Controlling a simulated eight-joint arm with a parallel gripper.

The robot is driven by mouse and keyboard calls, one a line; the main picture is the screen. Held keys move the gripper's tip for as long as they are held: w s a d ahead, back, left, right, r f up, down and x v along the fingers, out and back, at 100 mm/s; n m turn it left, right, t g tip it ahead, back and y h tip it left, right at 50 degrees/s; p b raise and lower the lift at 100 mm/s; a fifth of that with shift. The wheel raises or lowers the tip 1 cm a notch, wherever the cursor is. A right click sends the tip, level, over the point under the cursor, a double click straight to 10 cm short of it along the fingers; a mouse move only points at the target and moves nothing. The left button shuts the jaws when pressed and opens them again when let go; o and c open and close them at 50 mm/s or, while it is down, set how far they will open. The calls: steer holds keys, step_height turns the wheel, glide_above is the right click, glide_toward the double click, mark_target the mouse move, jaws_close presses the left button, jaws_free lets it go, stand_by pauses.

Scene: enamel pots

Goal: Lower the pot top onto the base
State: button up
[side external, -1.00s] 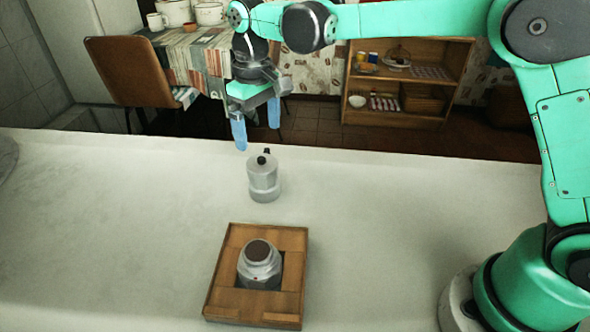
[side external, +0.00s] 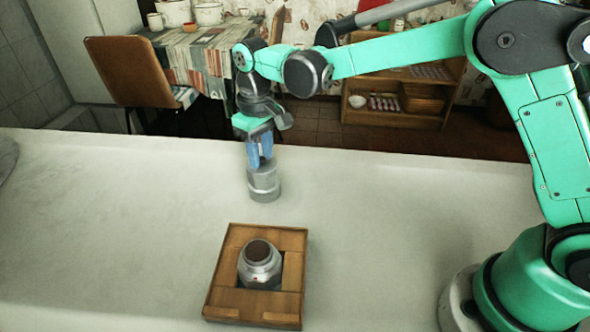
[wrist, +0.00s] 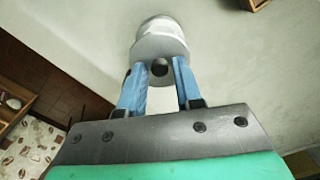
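The pot top (side external: 264,186) is a grey metal moka-pot part standing upright on the counter behind the wooden tray. In the wrist view the pot top (wrist: 160,42) lies beyond my fingertips, with its dark round knob (wrist: 159,68) between them. My gripper (side external: 260,163) points down at the pot top, and its blue fingers hide the knob in the side view. The wrist view shows the two fingers (wrist: 158,72) on either side of the knob; whether they press on it is unclear. The base (side external: 260,268), metal with a dark brown round top, stands upright in the tray.
The wooden tray (side external: 224,272) holds the base in its square recess, nearer the camera than the pot top. The pale counter (side external: 120,230) is clear around both. A chair, a cloth-covered table and a low shelf stand beyond the counter's far edge.

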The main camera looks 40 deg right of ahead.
jaws_close()
steer(key=shift+r, duration=0.15)
steer(key=shift+r, duration=2.15)
steer(key=s+a+r, duration=0.4)
steer(key=s+a, duration=0.1)
steer(key=s, duration=0.2)
steer(key=s+a+r, duration=0.3)
steer(key=s+a, duration=0.2)
steer(key=s, duration=0.2)
steer(key=shift+s+a+f, duration=0.1)
steer(key=shift+s+f, duration=0.05)
steer(key=shift+f, duration=0.85)
steer(key=shift+s+a+f, duration=0.1)
steer(key=shift+f, duration=0.9)
